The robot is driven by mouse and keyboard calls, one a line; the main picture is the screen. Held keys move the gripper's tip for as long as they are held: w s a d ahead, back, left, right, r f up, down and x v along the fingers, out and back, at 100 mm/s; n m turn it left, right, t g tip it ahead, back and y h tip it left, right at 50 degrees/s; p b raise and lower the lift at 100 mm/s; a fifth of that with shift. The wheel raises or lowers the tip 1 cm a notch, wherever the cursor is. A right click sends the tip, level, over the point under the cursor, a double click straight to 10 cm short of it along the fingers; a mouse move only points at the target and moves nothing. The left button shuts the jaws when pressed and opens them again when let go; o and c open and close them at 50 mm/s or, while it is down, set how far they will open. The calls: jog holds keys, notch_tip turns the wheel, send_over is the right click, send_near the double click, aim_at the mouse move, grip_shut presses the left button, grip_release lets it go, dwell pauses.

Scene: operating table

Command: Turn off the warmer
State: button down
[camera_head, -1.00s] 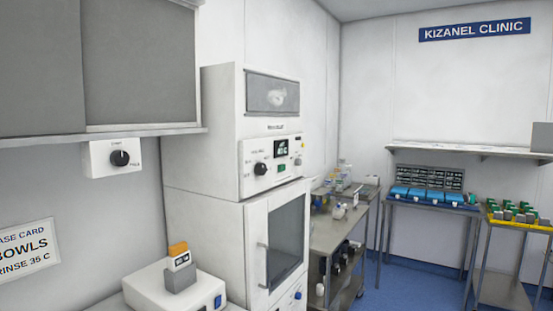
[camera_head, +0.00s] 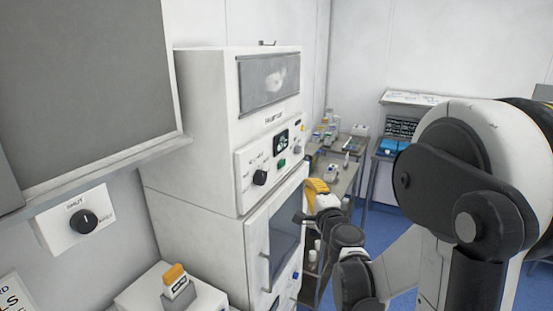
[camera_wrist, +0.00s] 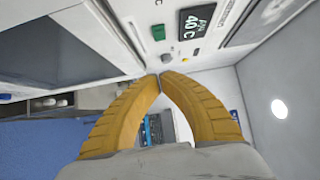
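The warmer (camera_head: 195,140) is a tall white cabinet left of centre in the head view. Its control panel (camera_head: 246,170) has a black knob (camera_head: 260,178), a small display (camera_head: 280,142) and a green button (camera_head: 282,163). In the wrist view the panel shows sideways, with the display (camera_wrist: 194,21) reading 40 C, the green button (camera_wrist: 158,32) and a grey round knob (camera_wrist: 168,58). My gripper (camera_wrist: 161,79) has its yellow fingertips together, with nothing visible between them, in front of the panel.
A black wall dial (camera_head: 83,221) is at left under a grey cabinet (camera_head: 80,80). A white device with an orange-topped block (camera_head: 175,279) stands below it. The warmer's door handle (camera_head: 265,255) projects forward. A side table (camera_head: 343,180) with bottles stands behind my arm.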

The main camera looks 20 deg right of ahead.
aim_at(282, 164)
jog(key=shift+s, duration=0.2)
jog(key=w, duration=1.3)
jog(key=shift+w+d, duration=0.15)
jog(key=shift+w, duration=0.05)
